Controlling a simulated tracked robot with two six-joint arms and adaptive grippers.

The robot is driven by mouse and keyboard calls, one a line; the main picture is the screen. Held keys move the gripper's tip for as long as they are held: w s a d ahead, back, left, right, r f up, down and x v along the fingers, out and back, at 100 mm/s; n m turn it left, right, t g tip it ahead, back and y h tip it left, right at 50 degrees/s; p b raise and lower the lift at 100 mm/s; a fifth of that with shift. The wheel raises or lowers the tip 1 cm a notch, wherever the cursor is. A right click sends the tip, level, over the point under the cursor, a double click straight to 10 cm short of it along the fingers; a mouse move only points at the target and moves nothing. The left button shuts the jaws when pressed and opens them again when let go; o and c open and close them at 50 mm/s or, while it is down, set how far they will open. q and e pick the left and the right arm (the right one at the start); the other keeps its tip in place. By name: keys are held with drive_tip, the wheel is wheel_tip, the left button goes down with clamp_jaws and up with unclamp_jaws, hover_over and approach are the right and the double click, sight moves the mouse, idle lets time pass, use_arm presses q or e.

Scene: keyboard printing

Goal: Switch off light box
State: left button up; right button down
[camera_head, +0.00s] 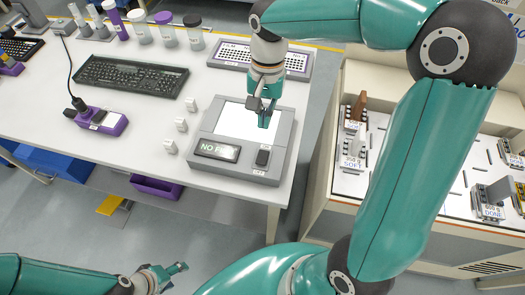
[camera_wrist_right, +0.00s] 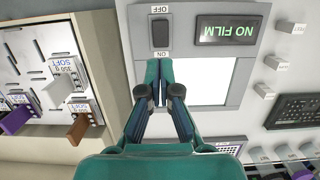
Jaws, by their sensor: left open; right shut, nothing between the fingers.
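The grey light box (camera_head: 205,128) sits at the right front corner of the white table, with a bright white panel (camera_head: 236,124) and a display (camera_head: 217,150) reading "NO FILM". Its dark rocker switch (camera_head: 263,157) also shows in the right wrist view (camera_wrist_right: 159,33), with OFF at the end by the box's front edge and ON at the end by the panel. My right gripper (camera_head: 264,120) is shut and empty, pointing down over the panel's right part; its fingertips (camera_wrist_right: 160,66) appear just short of the ON end. My left gripper (camera_head: 174,274) is open and empty, low in front of the table.
Small white key blocks (camera_head: 181,125) stand left of the box. A black keyboard (camera_head: 132,76), a purple device (camera_head: 103,121) and a key tray (camera_head: 298,62) lie on the table. A bench (camera_head: 345,190) with labelled fixtures stands at the right, across a gap.

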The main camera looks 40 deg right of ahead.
sight(262, 160)
drive_tip(key=f, duration=0.4)
drive_tip(key=s+a+f+p, duration=0.1)
drive_tip(key=f, duration=0.7)
drive_tip(key=shift+s+a+f, duration=0.3)
use_arm(q)
drive_tip(key=shift+r, duration=0.7)
